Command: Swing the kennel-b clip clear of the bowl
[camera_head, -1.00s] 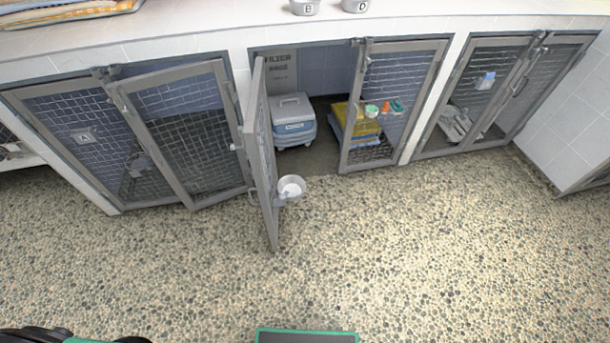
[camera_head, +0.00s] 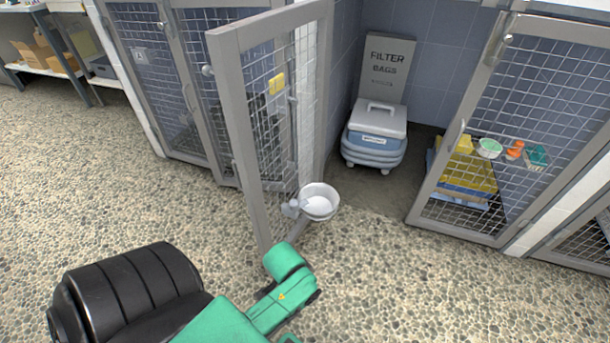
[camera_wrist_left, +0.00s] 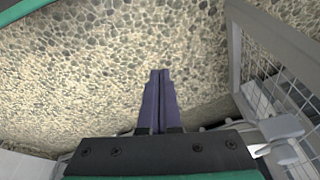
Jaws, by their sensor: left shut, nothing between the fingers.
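A round metal bowl (camera_head: 320,202) with a pale inside hangs low on the swung-open mesh door (camera_head: 226,100). A small grey clip (camera_head: 292,208) sits at the bowl's left side, by the door's edge; I cannot read a kennel letter on it. In the left wrist view a grey lever-like piece (camera_wrist_left: 282,128), apparently the clip, shows at the right beside the mesh door. My left gripper (camera_wrist_left: 160,72) is shut and empty, its dark fingers together over the floor, left of that piece. In the head view my green arm reaches just below the bowl; its fingertips are hidden. My right gripper is out of view.
The open kennel holds a blue-grey lidded box (camera_head: 375,135) and a filter bags carton (camera_head: 386,66). A second mesh door (camera_head: 449,125) stands to the right, with yellow items (camera_head: 468,175) behind it. Shelves (camera_head: 52,72) stand far left. Pebbled floor (camera_head: 450,295) is clear in front.

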